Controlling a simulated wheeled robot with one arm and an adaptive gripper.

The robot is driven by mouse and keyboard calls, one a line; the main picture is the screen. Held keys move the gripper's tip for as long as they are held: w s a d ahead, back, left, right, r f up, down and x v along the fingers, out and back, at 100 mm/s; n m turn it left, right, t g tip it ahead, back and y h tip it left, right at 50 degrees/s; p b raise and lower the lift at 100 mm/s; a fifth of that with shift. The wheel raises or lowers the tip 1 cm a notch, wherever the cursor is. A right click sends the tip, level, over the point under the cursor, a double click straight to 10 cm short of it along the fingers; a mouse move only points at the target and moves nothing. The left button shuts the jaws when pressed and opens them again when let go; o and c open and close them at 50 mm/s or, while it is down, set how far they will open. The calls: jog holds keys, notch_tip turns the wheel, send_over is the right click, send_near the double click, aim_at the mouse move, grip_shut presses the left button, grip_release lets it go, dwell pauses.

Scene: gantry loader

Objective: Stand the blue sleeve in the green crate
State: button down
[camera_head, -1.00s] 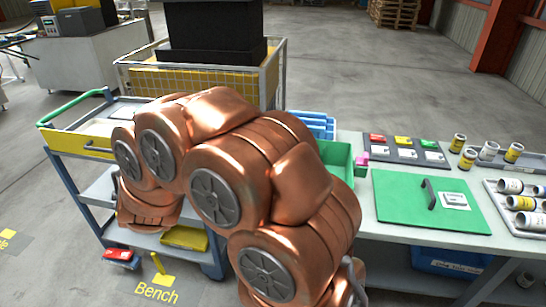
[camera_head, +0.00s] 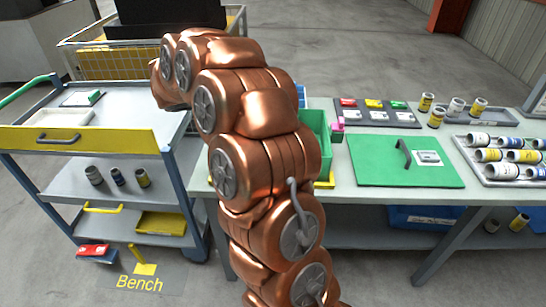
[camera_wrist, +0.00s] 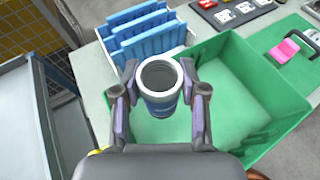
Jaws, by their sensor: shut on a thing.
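The blue sleeve (camera_wrist: 162,104), with a pale rim and open top, is held between the two fingers of my gripper (camera_wrist: 160,68) in the wrist view. It looks upright, seen from above. The green crate (camera_wrist: 290,98) is below and to the right, and the sleeve overlaps its left part in the picture. I cannot tell the sleeve's height above the crate floor. In the head view the green crate (camera_head: 318,132) is partly hidden behind my copper arm. My gripper and the sleeve are hidden there.
A blue slotted rack (camera_wrist: 145,38) stands beside the crate. A pink block (camera_head: 337,131) is at the crate's right side. A green lid with a handle (camera_head: 380,165) and a tray of sleeves (camera_head: 482,172) lie on the bench. A cart (camera_head: 120,145) stands left.

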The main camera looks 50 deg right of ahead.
jog(key=s+d+f+m+g, duration=0.2)
jog(key=s+d+m+g, duration=0.15)
jog(key=s+d, duration=0.35)
jog(key=m+g+y+b, duration=0.2)
jog(key=m+g, duration=0.3)
jog(key=g, duration=0.2)
send_over(324, 143)
jog(key=w+a, duration=0.3)
jog(key=a, duration=0.2)
notch_tip(324, 143, down, 6)
jog(key=shift+t, duration=0.25)
jog(key=shift+s+f+p, duration=0.1)
jog(key=shift+f+p, duration=0.35)
jog(key=shift+f, duration=4.3)
jog(key=shift+d+f, duration=0.1)
jog(key=shift+f, duration=0.1)
jog(key=c, duration=0.6)
grip_release()
jog(key=shift+c, duration=0.2)
jog(key=shift+r, duration=0.1)
